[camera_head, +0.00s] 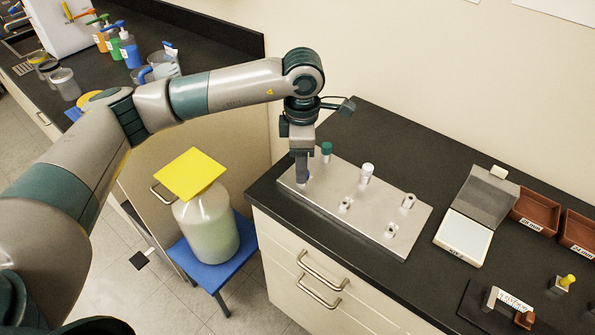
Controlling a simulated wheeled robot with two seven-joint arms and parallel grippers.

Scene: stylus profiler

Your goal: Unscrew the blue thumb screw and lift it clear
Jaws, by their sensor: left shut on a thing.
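A grey metal plate (330,193) lies on the black bench top. My left gripper (303,181) points straight down over the plate's left end and is shut. A little blue, the blue thumb screw (308,178), shows at its fingertips. The fingers hide most of the screw, and I cannot tell whether it is seated in the plate or raised. A green-topped screw (326,149) and a white-topped screw (367,170) stand upright on the plate. My right gripper is not in view.
Several bare metal posts (391,229) stand on the plate. A grey device with a white pad (463,238), brown bins (535,208) and small fixtures (509,300) lie to the right. A large bottle (207,225) with a yellow sheet (191,174) stands on a blue stool (243,253).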

